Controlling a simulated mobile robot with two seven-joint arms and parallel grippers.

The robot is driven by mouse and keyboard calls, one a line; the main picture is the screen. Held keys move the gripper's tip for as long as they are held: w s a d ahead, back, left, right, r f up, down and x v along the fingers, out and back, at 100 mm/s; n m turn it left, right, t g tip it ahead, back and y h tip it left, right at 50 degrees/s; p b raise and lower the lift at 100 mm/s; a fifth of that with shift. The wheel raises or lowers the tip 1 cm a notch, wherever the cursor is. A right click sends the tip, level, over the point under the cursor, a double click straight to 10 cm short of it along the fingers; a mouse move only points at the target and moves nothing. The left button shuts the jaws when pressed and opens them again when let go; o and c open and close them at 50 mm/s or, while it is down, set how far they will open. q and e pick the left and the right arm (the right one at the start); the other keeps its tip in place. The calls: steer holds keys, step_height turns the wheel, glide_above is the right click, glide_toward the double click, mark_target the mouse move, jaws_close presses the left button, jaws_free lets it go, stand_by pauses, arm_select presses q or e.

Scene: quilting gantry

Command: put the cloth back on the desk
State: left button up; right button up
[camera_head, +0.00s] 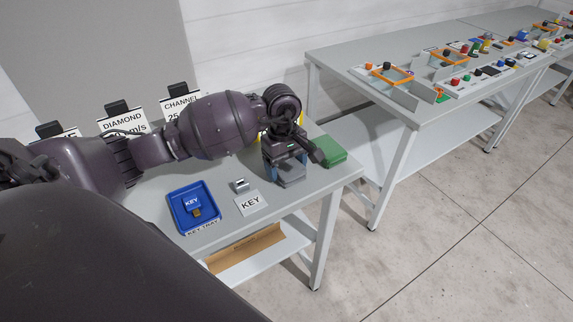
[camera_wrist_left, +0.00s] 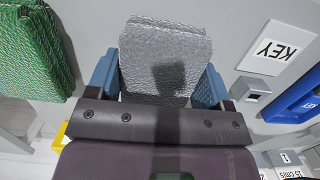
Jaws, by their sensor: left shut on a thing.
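My left gripper (camera_head: 288,172) is over the right end of the near desk (camera_head: 222,180), pointing down. It is shut on a grey folded cloth (camera_head: 291,178). In the left wrist view the grey cloth (camera_wrist_left: 165,50) lies between the two blue fingers (camera_wrist_left: 158,85), with a dark shadow on it. Whether the cloth touches the desk top or is just above it, I cannot tell. A green cloth (camera_head: 333,151) lies on the desk close to the right of the gripper; it also shows in the left wrist view (camera_wrist_left: 32,55). My right gripper is out of view.
A small metal block (camera_head: 240,185) and a KEY label (camera_head: 250,203) lie between. Signs line the back edge. A second table (camera_head: 340,68) with parts stands to the right, across a gap.

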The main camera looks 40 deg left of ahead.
arm_select(q)
steer(key=shift+f, duration=0.1)
steer(key=o, duration=0.9)
step_height(320, 180, up, 12)
steer(key=a, duration=0.1)
steer(key=shift+w+a+r, duration=0.15)
steer(key=shift+w+r, duration=0.05)
steer(key=shift+w, duration=0.1)
steer(key=shift+f, duration=0.1)
stand_by(0.3)
